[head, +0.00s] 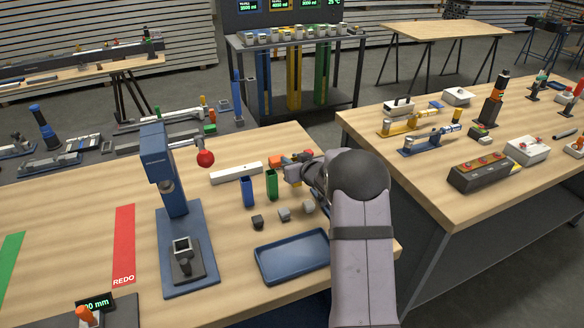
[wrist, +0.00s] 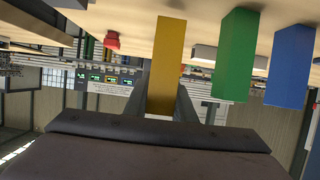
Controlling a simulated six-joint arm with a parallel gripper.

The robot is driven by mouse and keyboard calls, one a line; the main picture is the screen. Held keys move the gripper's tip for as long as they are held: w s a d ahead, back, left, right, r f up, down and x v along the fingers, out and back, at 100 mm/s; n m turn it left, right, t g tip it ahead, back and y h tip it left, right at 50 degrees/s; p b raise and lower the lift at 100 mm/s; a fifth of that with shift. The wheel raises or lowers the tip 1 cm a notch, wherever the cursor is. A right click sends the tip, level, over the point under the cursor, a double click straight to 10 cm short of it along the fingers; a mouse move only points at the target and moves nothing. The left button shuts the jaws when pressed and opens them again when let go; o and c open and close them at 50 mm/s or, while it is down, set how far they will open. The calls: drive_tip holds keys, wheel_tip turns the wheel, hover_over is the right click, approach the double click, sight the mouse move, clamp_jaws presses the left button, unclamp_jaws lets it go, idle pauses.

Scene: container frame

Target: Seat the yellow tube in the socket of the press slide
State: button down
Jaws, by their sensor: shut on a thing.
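The yellow tube (wrist: 168,60) is a square upright in the wrist view, with my gripper (wrist: 167,108) shut on its near end. In the head view, my arm and gripper (head: 296,172) cover most of the yellow tube. I cannot tell whether its far end touches the table. The blue press (head: 170,190) stands on the left, with a red knob (head: 205,158) on its lever. My gripper is to the right of the press.
A green tube (head: 272,184) and a blue tube (head: 247,191) stand beside my gripper. Small grey blocks (head: 284,214) lie in front of them. A blue tray (head: 292,257) is right of the press base. A white bar (head: 236,173) lies behind the tubes. A red REDO strip (head: 124,245) is left.

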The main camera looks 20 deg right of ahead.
wheel_tip(320, 180, up, 8)
drive_tip(key=s+a+f+n+g+y+p, duration=0.1)
drive_tip(key=s+a+n+y+p, duration=0.15)
drive_tip(key=a, duration=0.55)
drive_tip(key=s+a+f+n+g+y+p, duration=0.1)
drive_tip(key=s+a+n+y+p, duration=0.2)
drive_tip(key=a, duration=0.4)
drive_tip(key=s+a+f+n+g+y+p, duration=0.1)
drive_tip(key=s+a+n+g+y+p, duration=0.2)
drive_tip(key=a, duration=0.5)
drive_tip(key=s+a+r+n+g+y+p, duration=0.1)
drive_tip(key=s+a+n+g, duration=0.3)
drive_tip(key=a, duration=0.4)
drive_tip(key=s+a+r+n+g+y+p, duration=0.2)
drive_tip(key=s+a+r+n+g+y, duration=0.2)
drive_tip(key=a, duration=0.5)
drive_tip(key=shift+s+a+n+g, duration=0.3)
drive_tip(key=shift+n, duration=0.45)
drive_tip(key=shift+r+p, duration=0.15)
drive_tip(key=shift+p, duration=0.4)
wheel_tip(320, 180, down, 6)
drive_tip(key=b, duration=0.3)
drive_tip(key=shift+p, duration=0.5)
